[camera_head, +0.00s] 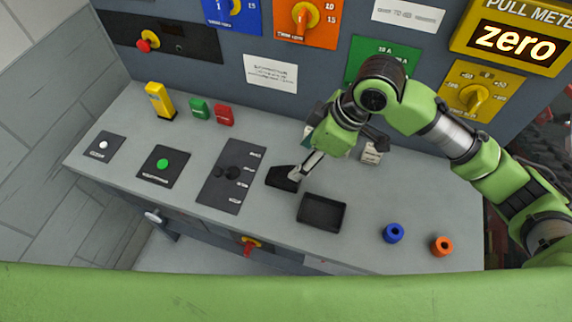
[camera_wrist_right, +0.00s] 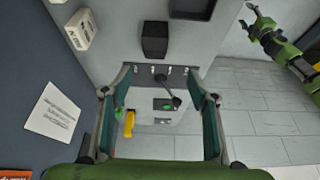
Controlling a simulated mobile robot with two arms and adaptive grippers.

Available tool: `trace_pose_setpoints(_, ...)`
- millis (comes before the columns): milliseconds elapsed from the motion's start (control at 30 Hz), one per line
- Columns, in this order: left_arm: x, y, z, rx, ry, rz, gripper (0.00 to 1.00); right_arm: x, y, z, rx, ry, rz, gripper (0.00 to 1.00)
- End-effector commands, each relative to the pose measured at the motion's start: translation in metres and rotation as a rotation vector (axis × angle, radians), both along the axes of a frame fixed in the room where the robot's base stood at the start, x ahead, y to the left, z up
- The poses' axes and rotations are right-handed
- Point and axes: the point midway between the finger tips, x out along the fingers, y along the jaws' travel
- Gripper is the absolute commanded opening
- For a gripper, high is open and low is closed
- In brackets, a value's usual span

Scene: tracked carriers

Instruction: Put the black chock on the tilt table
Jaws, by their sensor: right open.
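The black chock (camera_head: 281,179) lies on the grey bench between the lever panel and a dark tray. It also shows in the right wrist view (camera_wrist_right: 155,40) as a dark block beyond the fingers. I cannot tell for certain which thing is the tilt table; the shallow dark tray (camera_head: 321,213) just right of the chock may be it. My right gripper (camera_head: 308,140) is open and empty beside and above the chock, partly hidden by its own arm. My left gripper (camera_wrist_right: 250,16) shows only in the right wrist view, off the bench, with fingers apart.
A black lever panel (camera_head: 218,190) lies left of the chock. Green (camera_head: 200,108) and red (camera_head: 223,115) blocks and a yellow device (camera_head: 160,101) stand at the back left. Blue (camera_head: 393,232) and orange (camera_head: 442,246) rings sit at the front right. A control wall rises behind.

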Motion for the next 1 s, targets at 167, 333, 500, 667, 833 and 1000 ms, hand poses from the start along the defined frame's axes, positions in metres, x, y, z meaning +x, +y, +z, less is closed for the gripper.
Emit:
trace_pose_setpoints(167,-0.001,0.0,0.002,0.0,0.001,0.0,0.51,0.003,0.0,-0.006,-0.012,0.008,0.007,0.54)
trace_pose_setpoints(333,-0.001,0.0,0.007,0.0,0.001,0.0,0.51,0.006,0.013,-0.036,-0.01,0.01,0.005,0.54)
trace_pose_setpoints(500,0.0,0.0,0.011,0.0,0.001,0.0,0.51,0.011,0.023,-0.063,-0.01,0.008,0.004,0.54)
trace_pose_setpoints(667,0.0,0.0,0.012,0.0,0.001,0.0,0.51,0.013,0.028,-0.075,-0.01,0.004,0.006,0.54)
trace_pose_setpoints(833,0.0,0.0,0.02,0.0,0.001,0.0,0.51,0.017,0.032,-0.086,-0.011,0.007,0.003,0.54)
trace_pose_setpoints(1000,0.0,0.0,0.029,-0.001,0.001,0.0,0.51,0.024,0.04,-0.105,-0.012,0.006,0.004,0.54)
